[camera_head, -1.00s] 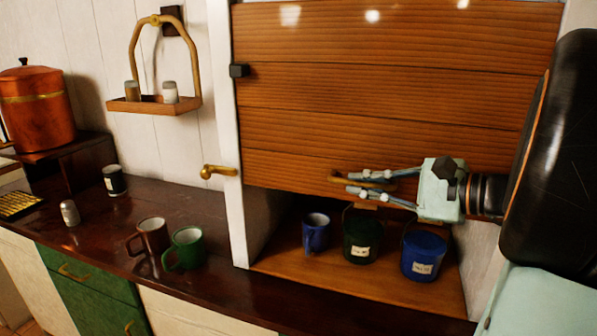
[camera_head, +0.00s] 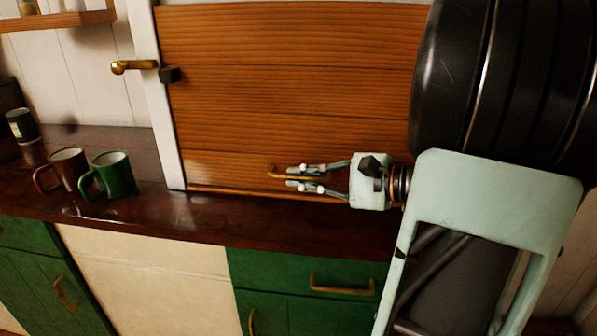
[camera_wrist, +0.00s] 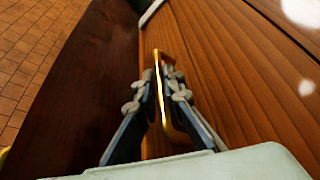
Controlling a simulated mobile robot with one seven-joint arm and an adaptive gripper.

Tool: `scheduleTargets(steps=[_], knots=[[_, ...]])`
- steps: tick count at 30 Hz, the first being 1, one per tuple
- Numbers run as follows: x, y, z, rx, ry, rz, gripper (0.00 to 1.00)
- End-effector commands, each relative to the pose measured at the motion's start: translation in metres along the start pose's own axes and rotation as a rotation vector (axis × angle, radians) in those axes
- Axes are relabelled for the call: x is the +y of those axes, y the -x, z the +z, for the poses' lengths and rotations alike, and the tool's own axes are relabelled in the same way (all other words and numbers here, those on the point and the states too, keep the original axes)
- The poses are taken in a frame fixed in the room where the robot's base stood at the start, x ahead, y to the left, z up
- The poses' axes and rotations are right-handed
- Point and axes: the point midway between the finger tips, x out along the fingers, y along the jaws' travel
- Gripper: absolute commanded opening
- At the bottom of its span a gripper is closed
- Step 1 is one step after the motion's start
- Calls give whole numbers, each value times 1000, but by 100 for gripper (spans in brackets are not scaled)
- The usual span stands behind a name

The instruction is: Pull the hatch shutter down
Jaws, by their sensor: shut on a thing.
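The hatch shutter (camera_head: 290,90) is a panel of brown wooden slats in a white frame. In the head view its bottom edge is down at the dark counter top, and no opening shows below it. Its brass handle (camera_head: 280,173) sits near the bottom edge. My gripper (camera_head: 298,178) is shut on this handle from the right. In the wrist view the shutter (camera_wrist: 235,75) fills the right side, and the brass handle (camera_wrist: 172,95) runs between the two fingers of my gripper (camera_wrist: 163,92). Anything behind the shutter is hidden.
A brown mug (camera_head: 68,167) and a green mug (camera_head: 114,174) stand on the dark counter (camera_head: 240,218) left of the hatch. Green drawers (camera_head: 300,300) are below. The counter before the shutter is clear.

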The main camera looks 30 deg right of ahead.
Motion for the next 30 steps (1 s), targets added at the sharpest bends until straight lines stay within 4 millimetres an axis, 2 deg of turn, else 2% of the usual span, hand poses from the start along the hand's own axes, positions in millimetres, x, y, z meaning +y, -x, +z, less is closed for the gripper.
scheduleTargets(steps=[3,15,16,18,30], knots=[[7,-1,-5,2,-2,1,0],[11,-1,-6,5,-5,6,0],[11,-1,-6,5,-5,6,9],[11,-1,-6,5,-5,6,16],[8,-2,-5,1,-1,2,16]])
